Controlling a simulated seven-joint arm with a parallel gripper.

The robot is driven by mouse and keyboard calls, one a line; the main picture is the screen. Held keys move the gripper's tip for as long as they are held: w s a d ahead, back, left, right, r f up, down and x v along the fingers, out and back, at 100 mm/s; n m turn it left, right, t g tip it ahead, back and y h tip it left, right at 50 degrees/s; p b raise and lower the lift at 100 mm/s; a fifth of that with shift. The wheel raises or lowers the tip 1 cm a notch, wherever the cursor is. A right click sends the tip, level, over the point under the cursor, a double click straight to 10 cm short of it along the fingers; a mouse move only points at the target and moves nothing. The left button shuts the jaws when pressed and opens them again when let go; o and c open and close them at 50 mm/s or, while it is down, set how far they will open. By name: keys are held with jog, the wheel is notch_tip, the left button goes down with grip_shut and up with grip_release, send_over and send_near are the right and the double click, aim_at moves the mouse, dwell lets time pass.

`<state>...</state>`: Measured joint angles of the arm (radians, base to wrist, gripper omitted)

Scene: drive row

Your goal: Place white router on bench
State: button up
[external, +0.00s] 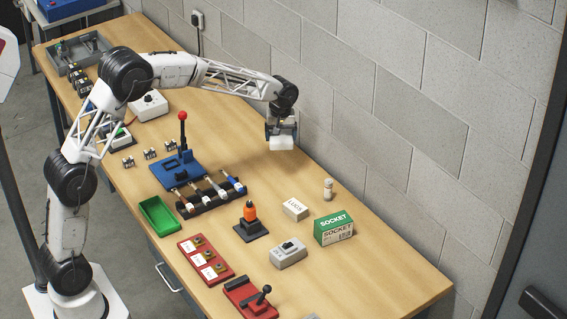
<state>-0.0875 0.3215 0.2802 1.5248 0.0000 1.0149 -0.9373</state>
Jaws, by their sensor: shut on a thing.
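My gripper (282,133) is at the end of the arm, over the back edge of the wooden bench (330,255) near the block wall. It points down and is shut on a white, box-shaped thing, which fits the white router (282,143). The jaws cover its upper part, and its lower part shows below them. I cannot tell from this view whether its underside touches the bench or hangs a little above it.
Right of my gripper stand a small jar (328,189), a white labelled box (295,209) and a green socket box (333,228). A blue lever press (178,170) and a tool rack (210,195) stand left.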

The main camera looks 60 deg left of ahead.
jog(key=s+a+n, duration=0.2)
jog(key=a+n, duration=0.1)
jog(key=a, duration=1)
jog(key=n, duration=0.3)
send_over(230, 144)
jog(key=shift+a+f, duration=0.1)
jog(key=shift+f, duration=2.35)
jog(key=shift+f, duration=0.15)
jog(key=shift+f, duration=3)
jog(key=shift+f, duration=1.85)
jog(key=shift+f, duration=0.2)
